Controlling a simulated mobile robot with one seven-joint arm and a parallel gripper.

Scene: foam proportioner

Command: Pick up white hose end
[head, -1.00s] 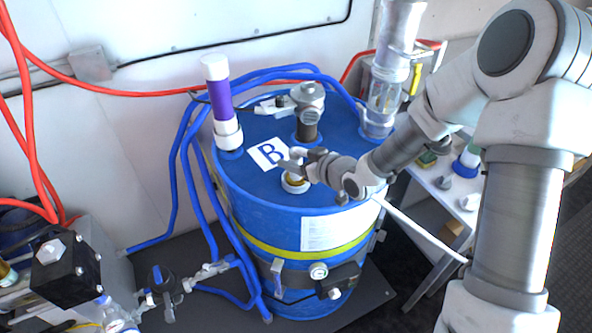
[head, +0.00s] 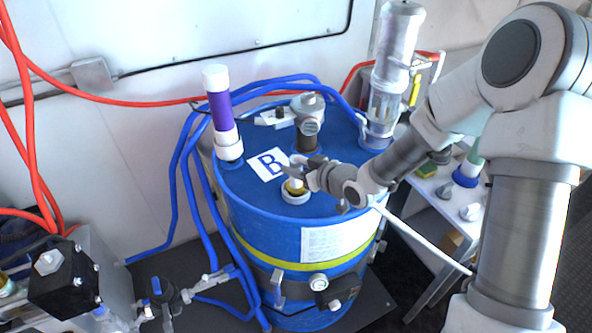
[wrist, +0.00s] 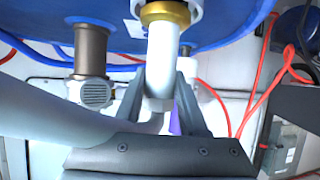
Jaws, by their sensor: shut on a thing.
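The white hose end (wrist: 163,55) is a white tube between my two fingers in the wrist view. My gripper (wrist: 160,78) is shut on it. The tube meets a gold ring (wrist: 165,13) in a white fitting on the blue drum's lid; I cannot tell whether it is still seated there. In the head view my gripper (head: 290,170) is just above this gold-and-white fitting (head: 296,195), and the fingers partly hide the hose end. A white hose (head: 425,239) slopes down to the right from behind my wrist; it fills the lower left of the wrist view (wrist: 55,125).
The blue drum (head: 262,222) carries a purple-and-white tube (head: 221,112), a grey valve (head: 308,120) and a clear cylinder (head: 386,105) around the fitting. Blue hoses (head: 190,185) run down its left side. A white side table (head: 450,195) stands at right.

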